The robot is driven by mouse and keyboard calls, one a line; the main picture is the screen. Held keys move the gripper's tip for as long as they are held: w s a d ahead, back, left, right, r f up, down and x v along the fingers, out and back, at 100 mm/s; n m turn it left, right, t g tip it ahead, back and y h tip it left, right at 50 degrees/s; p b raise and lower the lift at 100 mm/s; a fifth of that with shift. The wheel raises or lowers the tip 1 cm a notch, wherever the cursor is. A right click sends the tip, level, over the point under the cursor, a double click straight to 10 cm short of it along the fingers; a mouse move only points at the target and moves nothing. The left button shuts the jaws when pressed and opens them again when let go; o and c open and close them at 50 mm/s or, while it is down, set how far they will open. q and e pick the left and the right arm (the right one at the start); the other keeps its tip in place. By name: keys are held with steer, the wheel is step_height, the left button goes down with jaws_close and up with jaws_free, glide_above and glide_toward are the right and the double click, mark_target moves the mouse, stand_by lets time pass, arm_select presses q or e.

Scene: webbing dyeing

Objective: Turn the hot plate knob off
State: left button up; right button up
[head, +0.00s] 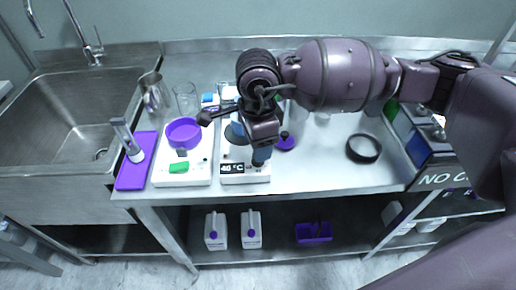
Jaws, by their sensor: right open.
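The hot plate (232,178) is a white box on the steel table, with a dark display reading what looks like 40 °C on its front. My right gripper (261,158) hangs down over the right front part of the hot plate, fingers pointing down just behind the front edge. It is open, and I see nothing held in it. The gripper and wrist hide part of the plate's top. The knob is not clearly visible; I cannot tell whether the fingers touch it. My left gripper is not in view.
A white scale (199,173) with a purple bowl (184,131) stands left of the hot plate, beside a purple tray (134,176). A metal jug (151,92) and a glass beaker (185,98) stand behind. A black ring-shaped dish (363,148) lies right; the table before it is clear.

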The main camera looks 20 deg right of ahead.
step_height(320, 180, up, 6)
steer(key=shift+r, duration=0.15)
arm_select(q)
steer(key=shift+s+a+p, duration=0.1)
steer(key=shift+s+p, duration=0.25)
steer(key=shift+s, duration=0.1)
arm_select(e)
steer(key=shift+r, duration=0.8)
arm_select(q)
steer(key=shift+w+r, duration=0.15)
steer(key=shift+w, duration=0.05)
arm_select(e)
steer(key=shift+s+f, duration=0.1)
